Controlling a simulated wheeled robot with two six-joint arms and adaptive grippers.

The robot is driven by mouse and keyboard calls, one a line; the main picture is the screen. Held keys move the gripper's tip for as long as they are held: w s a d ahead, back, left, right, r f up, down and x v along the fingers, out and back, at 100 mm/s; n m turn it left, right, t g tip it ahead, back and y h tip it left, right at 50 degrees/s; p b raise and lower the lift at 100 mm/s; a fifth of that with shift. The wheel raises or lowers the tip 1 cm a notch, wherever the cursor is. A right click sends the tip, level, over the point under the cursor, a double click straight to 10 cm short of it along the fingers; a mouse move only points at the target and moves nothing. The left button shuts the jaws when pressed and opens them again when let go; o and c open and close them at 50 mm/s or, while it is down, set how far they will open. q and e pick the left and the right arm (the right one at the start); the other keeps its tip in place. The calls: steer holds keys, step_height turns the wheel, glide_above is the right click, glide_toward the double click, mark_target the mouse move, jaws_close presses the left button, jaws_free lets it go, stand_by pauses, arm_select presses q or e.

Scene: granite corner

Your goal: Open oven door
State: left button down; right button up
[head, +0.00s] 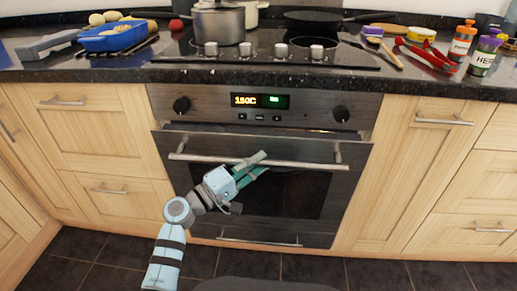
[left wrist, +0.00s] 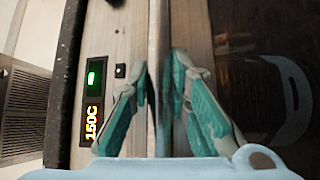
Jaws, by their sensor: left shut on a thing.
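The oven (head: 215,105) is built into the wood cabinets, with a dark glass door (head: 300,195) and a long metal bar handle (head: 315,165) across its top. A dark gap shows along the door's top edge, and the door seems tilted slightly outward. My left gripper (head: 260,165) is shut on the handle near its middle. In the left wrist view the handle (left wrist: 158,25) runs upright between the two green-grey fingers (left wrist: 159,80). The fingers hide part of the handle. My right gripper is not in view.
The control panel has a lit 150C display (head: 260,101) and two black knobs. A pot (head: 219,24), pan (head: 310,21), blue tray (head: 110,37), bottles and utensils stand on the dark counter (head: 110,74). The tiled floor (head: 375,272) before the oven looks clear.

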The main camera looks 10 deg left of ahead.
arm_select(q)
steer(key=s+f+m+h+b, duration=0.1)
steer(key=s+f, duration=0.4)
steer(key=s, duration=0.5)
steer(key=s+f+m+h+b, duration=0.1)
steer(key=s+f, duration=0.4)
steer(key=s, duration=0.4)
steer(key=shift+s+f+m+t, duration=0.2)
steer(key=shift+s+m+t, duration=0.1)
steer(key=shift+s, duration=0.05)
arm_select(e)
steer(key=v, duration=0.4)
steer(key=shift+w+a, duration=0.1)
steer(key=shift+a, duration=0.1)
arm_select(q)
steer(key=c, duration=1.5)
jaws_free()
steer(key=v, duration=0.7)
steer(key=shift+s+a+f, duration=0.1)
steer(key=shift+a, duration=0.05)
